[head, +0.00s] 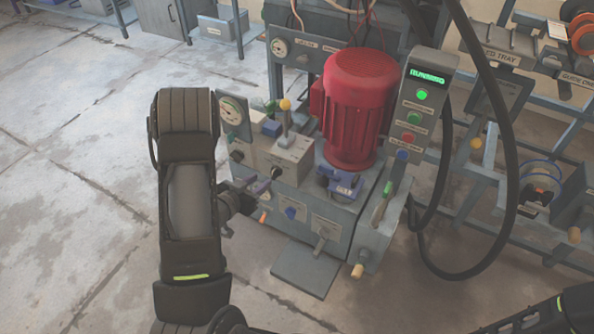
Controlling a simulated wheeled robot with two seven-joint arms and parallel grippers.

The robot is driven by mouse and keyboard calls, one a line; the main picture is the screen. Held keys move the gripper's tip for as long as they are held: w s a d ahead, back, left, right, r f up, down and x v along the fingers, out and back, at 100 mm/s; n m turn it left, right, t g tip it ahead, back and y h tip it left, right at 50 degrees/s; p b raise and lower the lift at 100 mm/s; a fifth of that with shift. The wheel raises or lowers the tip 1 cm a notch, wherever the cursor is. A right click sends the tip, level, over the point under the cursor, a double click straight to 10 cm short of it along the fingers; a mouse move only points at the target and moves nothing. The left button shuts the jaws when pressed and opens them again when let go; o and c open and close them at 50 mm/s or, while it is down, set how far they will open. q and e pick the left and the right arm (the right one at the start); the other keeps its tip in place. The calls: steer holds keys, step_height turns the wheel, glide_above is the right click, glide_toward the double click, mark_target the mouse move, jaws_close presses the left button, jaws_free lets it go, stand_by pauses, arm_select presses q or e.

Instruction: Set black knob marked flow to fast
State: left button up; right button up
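A black knob (277,173) sits on the front of the grey press unit, below a grey block with a yellow-tipped lever. A second black knob (237,156) sits further left, under a round gauge. Their markings are too small to read, so I cannot tell which is marked flow or how it is set. My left gripper (260,187) is at the front left of the unit, close to the first knob. My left arm partly hides it, and I cannot tell whether it touches the knob or how its fingers stand. My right gripper is out of view; part of my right arm shows at bottom right.
A red motor (360,105) stands on the unit. A control post (422,105) with a lit green display and buttons stands right of it. Thick black hoses (511,170) loop at the right. A grey foot plate (306,268) lies in front. The floor at left is clear.

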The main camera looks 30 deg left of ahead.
mark_target(274, 170)
arm_select(q)
steer(key=shift+r, duration=0.1)
steer(key=shift+w, duration=0.1)
steer(key=b+x, duration=0.1)
steer(key=x, duration=0.5)
steer(key=shift+w+f+b, duration=0.25)
steer(key=shift+b, duration=0.05)
steer(key=shift+w+a+f, duration=0.1)
steer(key=shift+w, duration=0.35)
jaws_close()
